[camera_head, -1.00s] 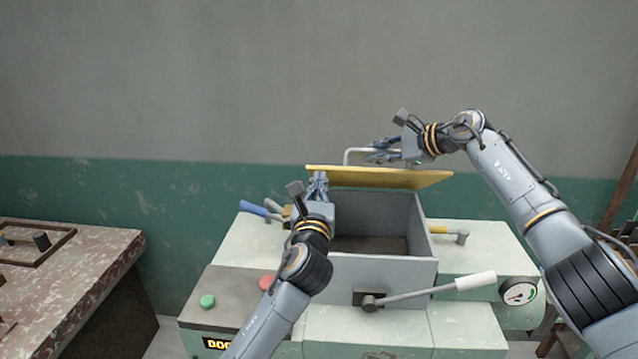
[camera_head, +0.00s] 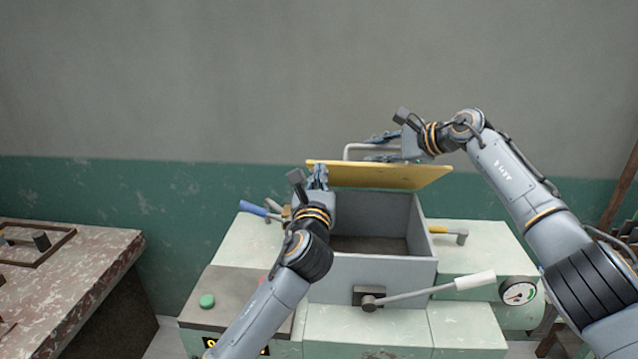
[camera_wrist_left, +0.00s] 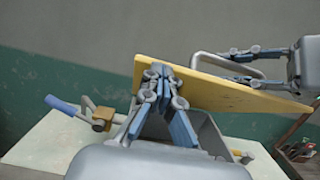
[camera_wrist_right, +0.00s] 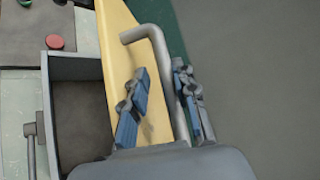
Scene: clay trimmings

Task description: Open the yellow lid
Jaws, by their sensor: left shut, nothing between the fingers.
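The yellow lid (camera_head: 400,177) is raised and tilted up at the back of the grey box (camera_head: 372,272), whose inside shows open. A grey bar handle (camera_head: 347,150) stands on the lid's far side. My left gripper (camera_head: 318,172) is shut and empty at the lid's near face, by its left end; the left wrist view shows its fingertips (camera_wrist_left: 163,72) against or very close to the lid. My right gripper (camera_head: 378,148) is behind the lid at the handle. In the right wrist view its fingers (camera_wrist_right: 160,85) are apart, with the handle bar (camera_wrist_right: 165,75) between them.
The box sits in a pale green machine (camera_head: 480,250) with a white-gripped lever (camera_head: 475,281) in front and a yellow-handled clamp (camera_head: 450,234) at right. A blue-handled clamp (camera_head: 255,209) is at left. A worn table (camera_head: 90,260) stands further left.

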